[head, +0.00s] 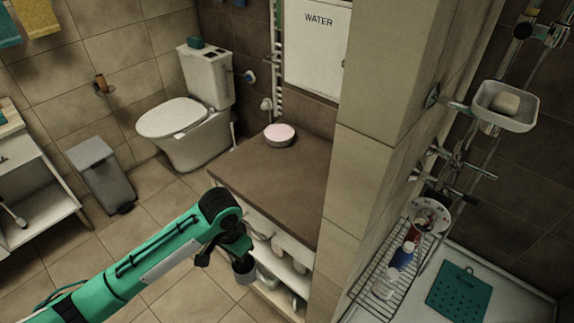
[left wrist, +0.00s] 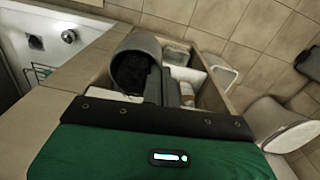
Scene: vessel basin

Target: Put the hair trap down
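A grey, open-ended cylinder with dark matter inside, which I take to be the hair trap (left wrist: 137,64), is at my left gripper (left wrist: 162,86) in the left wrist view. The two dark fingers are close together at the cylinder's right wall and look shut on it. In the head view, the grey cylinder (head: 246,271) hangs below my left gripper (head: 240,250), in front of the counter's shelves. Its underside and any contact with the shelves are hard to make out. My right gripper is in neither view.
A brown counter (head: 275,185) carries a round pinkish-topped dish (head: 280,135). White containers (head: 290,268) fill the shelves below. A tiled pillar (head: 365,150) separates the counter from the shower tray (head: 495,275), with a wire rack (head: 385,275) and a green mat (head: 459,291).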

